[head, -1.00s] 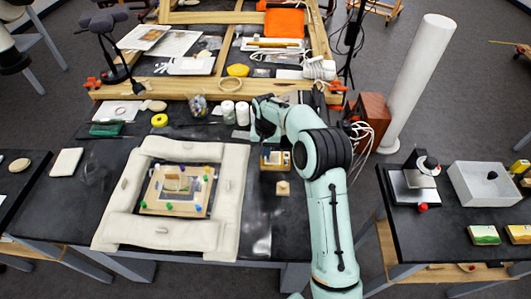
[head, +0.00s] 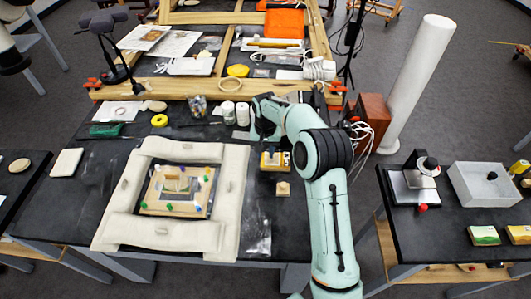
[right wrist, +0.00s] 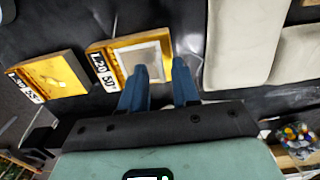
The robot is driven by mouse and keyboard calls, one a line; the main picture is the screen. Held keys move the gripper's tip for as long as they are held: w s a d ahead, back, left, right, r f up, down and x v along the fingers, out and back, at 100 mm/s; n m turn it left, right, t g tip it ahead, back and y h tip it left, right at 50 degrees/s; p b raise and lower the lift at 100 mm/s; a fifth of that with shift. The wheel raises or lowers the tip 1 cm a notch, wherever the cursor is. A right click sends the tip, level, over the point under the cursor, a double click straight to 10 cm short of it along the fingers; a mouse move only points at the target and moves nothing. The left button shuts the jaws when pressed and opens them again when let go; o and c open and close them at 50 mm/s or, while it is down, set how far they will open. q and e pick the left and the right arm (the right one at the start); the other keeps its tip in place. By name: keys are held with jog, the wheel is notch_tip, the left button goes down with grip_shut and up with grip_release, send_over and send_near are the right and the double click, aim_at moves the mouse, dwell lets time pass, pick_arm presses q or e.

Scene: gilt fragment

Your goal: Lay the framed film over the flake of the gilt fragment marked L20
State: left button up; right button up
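The holder's label seems to read L20. My left gripper is out of view.
The white padded border (head: 230,205) surrounds the fragment board. Jars (head: 235,112) stand behind.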

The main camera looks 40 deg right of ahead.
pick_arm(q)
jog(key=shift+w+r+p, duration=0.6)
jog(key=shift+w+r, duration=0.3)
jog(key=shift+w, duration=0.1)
pick_arm(e)
notch_tip(320, 180, up, 11)
jog(key=shift+f, duration=0.1)
